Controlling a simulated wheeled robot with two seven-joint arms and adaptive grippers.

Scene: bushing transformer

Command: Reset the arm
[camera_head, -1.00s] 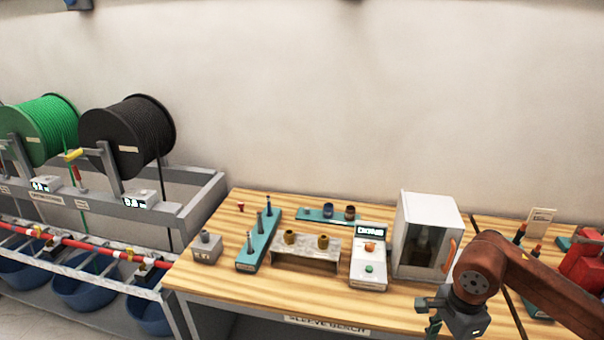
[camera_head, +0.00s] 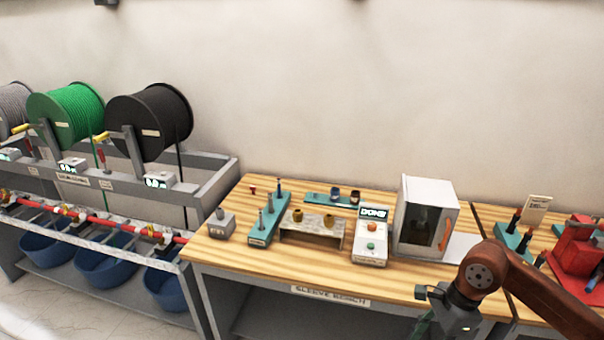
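My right arm comes in from the lower right. Its gripper (camera_head: 428,318) hangs at the front edge of the wooden sleeve bench (camera_head: 240,262), below and in front of the white cabinet. The fingers are dark, small and partly cut off by the bottom of the picture, so I cannot tell whether they are open or shut. I see nothing clearly held in it. My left arm and gripper are not in view.
On the bench stand a teal peg rack (camera_head: 266,226), a metal stand with brass sleeves (camera_head: 313,224), a button box with display (camera_head: 371,240) and a white cabinet (camera_head: 427,215). Cable spools (camera_head: 150,120) and blue bins (camera_head: 105,262) are at left; a red device (camera_head: 578,245) is at right.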

